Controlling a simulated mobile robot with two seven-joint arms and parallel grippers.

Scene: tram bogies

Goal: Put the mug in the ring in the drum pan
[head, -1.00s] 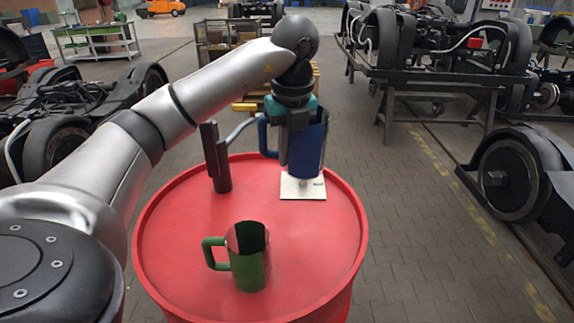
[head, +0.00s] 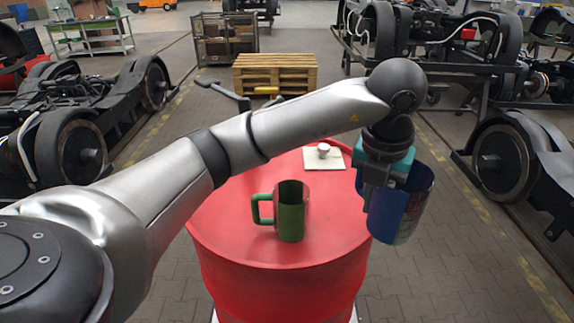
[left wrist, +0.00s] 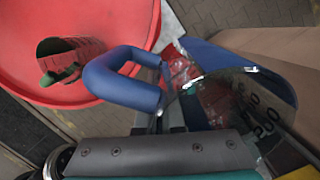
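My left gripper (head: 385,180) is shut on a blue mug (head: 407,208). It holds the mug beyond the right edge of the red drum (head: 230,228), in the air. In the left wrist view the mug's blue handle (left wrist: 122,80) sticks out to the left over the drum top; exactly where the fingers grip is hard to see. A green mug (head: 291,215) stands upright on the drum top, its handle to the left. I cannot make out a ring or a drum pan. My right gripper is not in view.
A white square plate (head: 318,163) with a small white knob lies at the back of the drum top. A dark stand's lever (head: 222,92) shows behind my left arm. A pallet stack (head: 275,72) stands behind the drum, and a wheeled bogie (head: 505,155) at right.

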